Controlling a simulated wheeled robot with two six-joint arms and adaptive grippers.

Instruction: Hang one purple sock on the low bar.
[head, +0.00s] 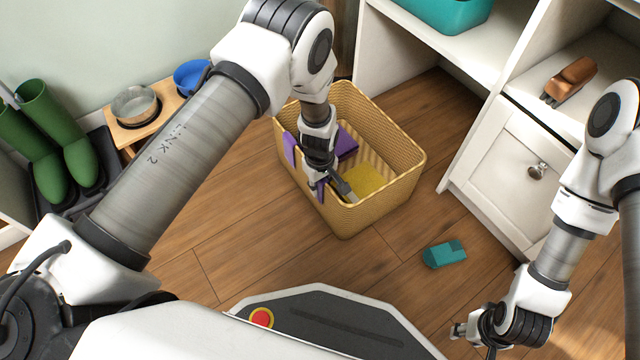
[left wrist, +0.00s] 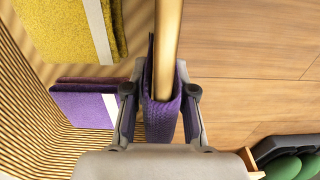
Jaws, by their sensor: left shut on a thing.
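A tan woven basket (head: 405,165) stands on the floor. My left gripper (head: 324,186) is at its left rim, shut on a purple sock (left wrist: 161,118). In the left wrist view the sock lies folded over the tan rim (left wrist: 168,45), between the fingers (left wrist: 160,95). Another purple piece (head: 290,148) hangs on the rim further back. A folded purple sock (head: 347,143) lies inside the basket; it also shows in the left wrist view (left wrist: 85,106). My right gripper (head: 472,338) is low at the right, apart from everything, fingers spread and empty. I see no bar in either view.
A yellow folded cloth (head: 366,180) is in the basket. A teal folded piece (head: 444,254) lies on the floor to its right. A white cabinet (head: 505,175) with a brush (head: 570,80) stands right. Green boots (head: 45,130) and a bowl stand (head: 135,128) are left.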

